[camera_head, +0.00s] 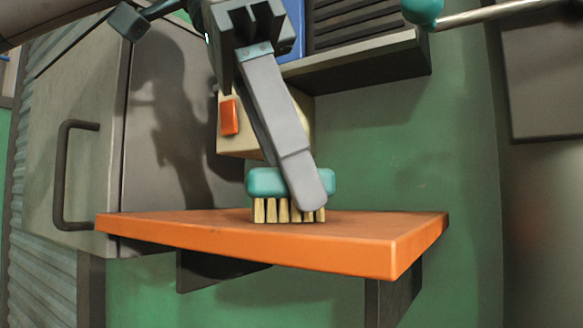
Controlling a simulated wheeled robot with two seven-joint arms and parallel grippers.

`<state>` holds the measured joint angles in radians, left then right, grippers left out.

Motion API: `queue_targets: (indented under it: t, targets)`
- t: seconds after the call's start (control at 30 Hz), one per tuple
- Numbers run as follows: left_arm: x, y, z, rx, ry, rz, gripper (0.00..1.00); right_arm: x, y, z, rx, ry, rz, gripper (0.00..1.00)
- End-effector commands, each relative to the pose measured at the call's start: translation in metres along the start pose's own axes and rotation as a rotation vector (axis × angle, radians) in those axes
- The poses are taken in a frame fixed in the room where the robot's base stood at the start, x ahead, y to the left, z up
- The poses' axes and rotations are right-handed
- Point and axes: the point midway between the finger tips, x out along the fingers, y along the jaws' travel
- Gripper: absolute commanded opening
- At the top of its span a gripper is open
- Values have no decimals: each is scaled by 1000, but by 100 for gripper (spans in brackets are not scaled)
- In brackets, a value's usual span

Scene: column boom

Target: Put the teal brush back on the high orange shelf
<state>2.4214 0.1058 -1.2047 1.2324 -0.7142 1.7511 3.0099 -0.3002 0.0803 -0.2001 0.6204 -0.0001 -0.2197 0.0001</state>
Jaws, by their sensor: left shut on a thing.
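The teal brush (262,181) is upright, with its pale bristles pointing down at the orange shelf (210,228). The bristle tips appear to meet the shelf top near its middle; a tiny gap cannot be ruled out. My left gripper (308,190) comes down from above and is shut on the brush's teal body. Its near grey finger crosses the front of the brush and hides part of it. The other finger is mostly hidden behind. My right gripper is not in view.
A beige box with an orange patch (230,117) is behind the gripper. A dark shelf (365,62) with a blue item (291,35) is above right. A grey cabinet with a dark handle (62,175) stands left. The orange shelf's right part is bare.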

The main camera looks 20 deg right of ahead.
Motion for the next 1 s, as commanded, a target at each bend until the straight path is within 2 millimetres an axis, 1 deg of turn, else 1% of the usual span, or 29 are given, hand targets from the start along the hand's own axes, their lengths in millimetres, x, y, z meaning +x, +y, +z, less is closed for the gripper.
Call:
queue_targets:
  t: [0.07, 0.1, 0.13, 0.17, 0.57, 0.73, 0.87, 1.0]
  targets:
    - [1, 0, 1, 0, 0, 0, 11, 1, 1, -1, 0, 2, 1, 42]
    - [1, 0, 0, 0, 0, 0, 39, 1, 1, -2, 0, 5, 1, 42]
    - [1, 0, 0, 0, 0, 0, 46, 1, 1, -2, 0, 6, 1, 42]
    - [1, 0, 0, 0, 0, 0, 48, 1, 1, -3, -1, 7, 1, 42]
    - [1, 0, 0, 0, 0, 0, 48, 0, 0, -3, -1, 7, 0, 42]
    - [-2, 0, 0, 0, 1, 0, 48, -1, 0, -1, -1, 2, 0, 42]
    - [-12, 0, 0, -2, 1, -1, 48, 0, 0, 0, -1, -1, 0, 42]
    - [-29, 0, -1, -2, 2, -2, 48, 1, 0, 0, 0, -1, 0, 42]
